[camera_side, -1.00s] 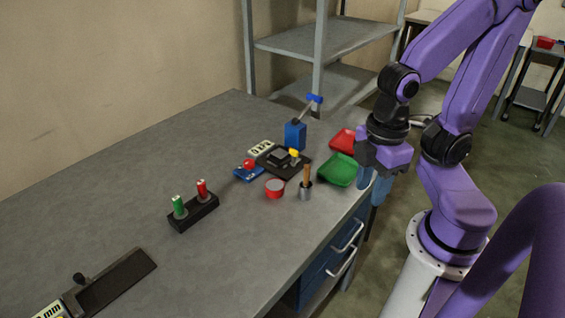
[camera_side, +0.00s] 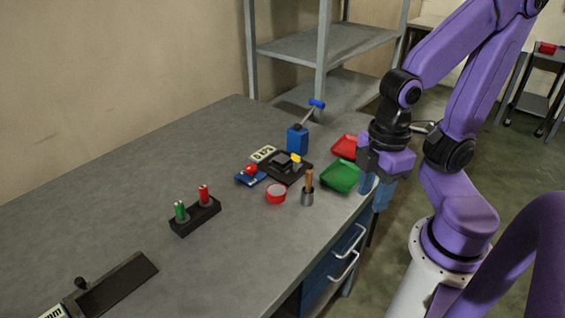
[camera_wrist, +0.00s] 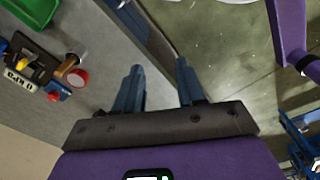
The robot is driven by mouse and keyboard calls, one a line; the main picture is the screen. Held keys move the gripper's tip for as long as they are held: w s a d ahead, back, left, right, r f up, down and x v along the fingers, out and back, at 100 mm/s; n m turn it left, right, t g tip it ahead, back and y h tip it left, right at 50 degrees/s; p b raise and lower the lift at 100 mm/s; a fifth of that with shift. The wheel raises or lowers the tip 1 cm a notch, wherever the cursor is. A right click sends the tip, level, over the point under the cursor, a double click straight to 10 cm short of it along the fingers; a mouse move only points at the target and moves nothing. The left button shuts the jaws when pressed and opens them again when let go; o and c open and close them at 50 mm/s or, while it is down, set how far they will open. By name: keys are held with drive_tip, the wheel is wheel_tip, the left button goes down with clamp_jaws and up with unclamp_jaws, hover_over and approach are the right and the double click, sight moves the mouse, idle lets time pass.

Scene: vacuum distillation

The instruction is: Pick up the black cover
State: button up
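A black blocky piece (camera_side: 284,160) sits on a dark base (camera_side: 299,174) in the middle of the bench, with a small yellow part beside it. I cannot tell whether it is the black cover. A flat black plate (camera_side: 118,285) with a round knob lies at the front left and could also be it. My gripper (camera_side: 375,190) hangs past the bench's right edge, apart from both. In the wrist view its two blue-grey fingers (camera_wrist: 158,80) are spread with nothing between them.
Green tray (camera_side: 340,177) and red tray (camera_side: 344,147) lie nearest my gripper. A cup with an orange-handled tool (camera_side: 307,198), a red round container (camera_side: 276,194), a blue block (camera_side: 297,139) and a stand with green and red cylinders (camera_side: 195,216) surround the base. The left bench is mostly clear.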

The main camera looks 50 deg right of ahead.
drive_tip(key=o, duration=0.9)
drive_tip(key=shift+c, duration=0.2)
drive_tip(key=w+a+r+m, duration=0.2)
drive_tip(key=w+m, duration=0.1)
drive_tip(key=w, duration=0.8)
drive_tip(key=m, duration=0.5)
hover_over(282, 159)
drive_tip(key=f, duration=0.1)
wheel_tip(282, 159, down, 17)
drive_tip(key=shift+d+f, duration=0.1)
drive_tip(key=shift+f, duration=0.05)
